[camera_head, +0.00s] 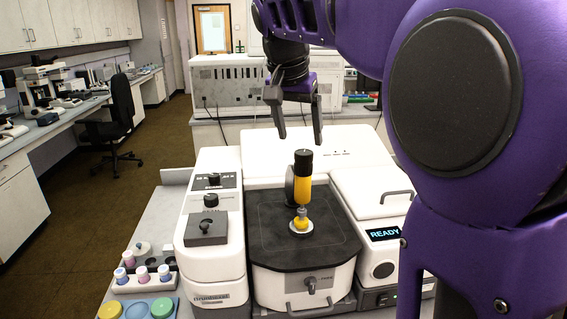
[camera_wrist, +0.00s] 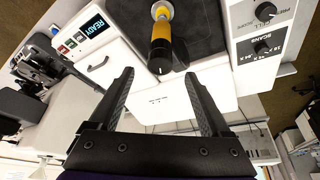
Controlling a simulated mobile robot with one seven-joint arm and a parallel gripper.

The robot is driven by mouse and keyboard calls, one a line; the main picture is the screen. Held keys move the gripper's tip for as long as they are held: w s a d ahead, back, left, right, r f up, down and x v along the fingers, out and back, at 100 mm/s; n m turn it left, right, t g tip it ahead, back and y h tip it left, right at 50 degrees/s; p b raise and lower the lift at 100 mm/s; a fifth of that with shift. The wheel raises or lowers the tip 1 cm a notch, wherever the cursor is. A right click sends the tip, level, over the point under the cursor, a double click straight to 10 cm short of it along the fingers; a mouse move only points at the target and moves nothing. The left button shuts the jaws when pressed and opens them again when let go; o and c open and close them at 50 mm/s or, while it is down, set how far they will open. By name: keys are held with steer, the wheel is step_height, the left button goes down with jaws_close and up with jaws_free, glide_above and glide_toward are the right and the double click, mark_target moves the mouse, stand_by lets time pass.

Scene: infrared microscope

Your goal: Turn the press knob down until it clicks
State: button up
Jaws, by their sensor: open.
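The press knob is the black cylinder (camera_head: 303,163) on top of a yellow press column (camera_head: 302,190). It stands upright over the dark stage of the white microscope. My gripper (camera_head: 299,135) hangs above the knob in the head view, fingers pointing down, open and empty. In the wrist view the knob (camera_wrist: 160,58) lies just beyond the gap between my open fingertips (camera_wrist: 159,75), apart from both. Below the column is a small yellow and grey tip (camera_head: 301,222) over a light round disc on the stage.
The microscope's dark stage (camera_head: 265,238) surrounds the column. A lidded white box with a READY display (camera_head: 384,234) stands right. A panel with small dark knobs (camera_head: 210,200) stands left. A tray of vials (camera_head: 143,274) sits front left. My arm fills the right side.

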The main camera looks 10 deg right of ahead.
mark_target(301, 153)
steer(key=b+x, duration=0.1)
steer(key=x, duration=0.7)
steer(key=shift+w+d+f, duration=0.1)
steer(key=shift+f, duration=0.1)
jaws_close()
steer(key=shift+r+m+h+p, duration=0.15)
steer(key=shift+m+h+p, duration=0.4)
steer(key=shift+m, duration=0.55)
steer(key=m+g+p, duration=0.1)
steer(key=m, duration=0.2)
steer(key=shift+m+h, duration=0.25)
steer(key=shift+m, duration=0.05)
jaws_free()
steer(key=p+v, duration=0.1)
steer(key=v, duration=1.6)
steer(key=shift+w+r+p, duration=0.2)
steer(key=shift+w+p, duration=0.1)
steer(key=shift+p, duration=0.1)
